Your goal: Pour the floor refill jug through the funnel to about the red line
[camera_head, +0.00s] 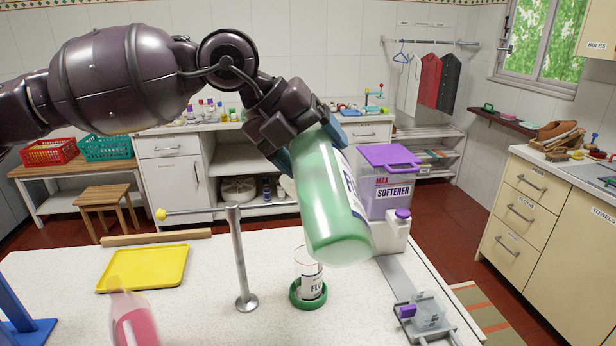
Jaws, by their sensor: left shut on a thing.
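My left gripper (305,135), coming in from the left, is shut on the upper part of a green jug (325,195) with a white label only partly readable. It holds the jug in the air over the counter, tilted, with its wide rounded end down and to the right. Below it, a small clear-topped container (310,284) with a white label reading "FLO" stands upright in a green dish. The jug and this container look apart. I cannot make out a funnel or a red line. My right gripper is not in view.
A metal post with a crossbar (240,260) stands left of the container. A yellow tray (145,268) and a pink bottle (135,322) are further left. A purple-lidded softener box (390,185), a white bottle (392,235) and a scale-like stand (425,315) are at right.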

